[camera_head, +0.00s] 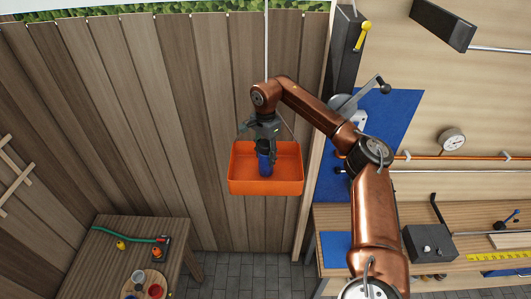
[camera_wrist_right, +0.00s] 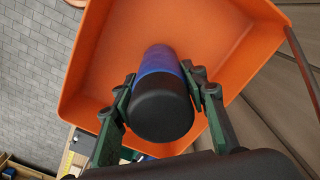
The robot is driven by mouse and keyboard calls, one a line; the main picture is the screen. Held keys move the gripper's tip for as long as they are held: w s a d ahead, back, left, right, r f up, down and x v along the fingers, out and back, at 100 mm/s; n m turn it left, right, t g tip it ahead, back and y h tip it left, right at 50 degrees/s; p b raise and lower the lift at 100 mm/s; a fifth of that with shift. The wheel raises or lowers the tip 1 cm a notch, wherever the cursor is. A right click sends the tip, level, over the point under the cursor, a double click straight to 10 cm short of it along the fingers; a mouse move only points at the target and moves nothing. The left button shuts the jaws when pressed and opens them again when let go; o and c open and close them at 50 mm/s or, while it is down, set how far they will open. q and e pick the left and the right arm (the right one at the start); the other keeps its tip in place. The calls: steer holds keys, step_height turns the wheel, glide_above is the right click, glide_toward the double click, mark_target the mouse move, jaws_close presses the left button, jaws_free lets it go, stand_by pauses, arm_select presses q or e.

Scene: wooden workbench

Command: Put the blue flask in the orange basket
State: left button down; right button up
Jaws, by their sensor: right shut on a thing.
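The blue flask (camera_head: 264,160) has a dark top and stands roughly upright in my right gripper (camera_head: 264,146). In the right wrist view the flask (camera_wrist_right: 160,95) shows its black end toward the camera, with the gripper fingers (camera_wrist_right: 162,98) on both sides of it. The orange basket (camera_head: 265,188) hangs in front of the plank wall, and its wall fills much of the wrist view (camera_wrist_right: 95,50). The flask is over or inside the basket's opening. I cannot tell whether it touches the basket floor. My left gripper is not in view.
A wooden table (camera_head: 105,245) at lower left bears a green hose and a round board with cups. A workbench (camera_head: 460,240) with a dark box (camera_head: 428,243) and tools stands at right. A thin cord (camera_head: 266,40) runs down to the basket.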

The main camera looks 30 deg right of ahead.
mark_target(266, 143)
steer(key=shift+s+d+f, duration=0.1)
steer(key=shift+f, duration=0.15)
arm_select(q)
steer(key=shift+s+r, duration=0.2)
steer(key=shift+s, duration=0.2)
arm_select(e)
steer(key=shift+f, duration=0.1)
steer(key=o, duration=1)
steer(key=shift+f, duration=0.1)
steer(key=o, duration=0.4)
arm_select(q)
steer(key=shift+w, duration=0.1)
arm_select(e)
steer(key=shift+r, duration=0.3)
steer(key=shift+r+b, duration=0.3)
steer(key=shift+r, duration=0.05)
arm_select(q)
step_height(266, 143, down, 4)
steer(key=b, duration=0.3)
arm_select(e)
step_height(266, 143, up, 11)
steer(key=shift+r, duration=0.1)
